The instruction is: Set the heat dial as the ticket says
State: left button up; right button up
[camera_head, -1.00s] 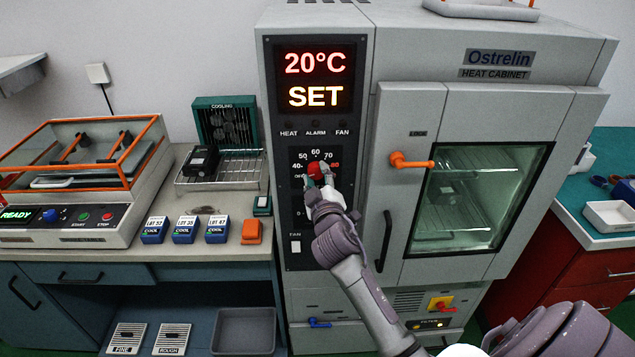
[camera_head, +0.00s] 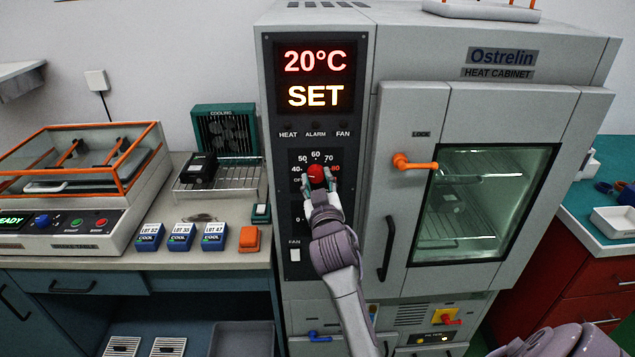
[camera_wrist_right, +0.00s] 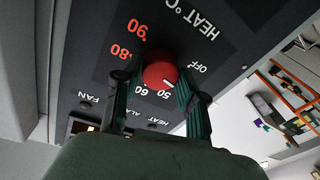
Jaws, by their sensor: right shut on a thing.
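The heat dial is a red round knob (camera_head: 316,173) on the black panel (camera_head: 277,235) of the heat cabinet (camera_head: 480,105); it also shows in the wrist view (camera_wrist_right: 159,74). My right gripper (camera_head: 318,182) is shut on the knob, one finger on each side, as the wrist view of the gripper (camera_wrist_right: 157,90) shows. A small pale mark on the knob seems to face the 50 side of the scale; a finger hides part of the numbers there. The display (camera_head: 315,78) reads 20°C and SET. I cannot make out a ticket. My left gripper is not in view.
The door handle (camera_head: 414,163) sticks out right of the panel. A bench on the left bears lot boxes (camera_head: 181,236), an orange block (camera_head: 249,238), a wire rack (camera_head: 236,180) and an orange-framed machine (camera_head: 80,200).

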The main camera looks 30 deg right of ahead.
jog(key=o, duration=1.1)
jog(key=shift+o, duration=0.2)
jog(key=v, duration=0.7)
jog(key=shift+s, duration=0.25)
jog(key=shift+a+f, duration=0.1)
jog(key=shift+a, duration=0.05)
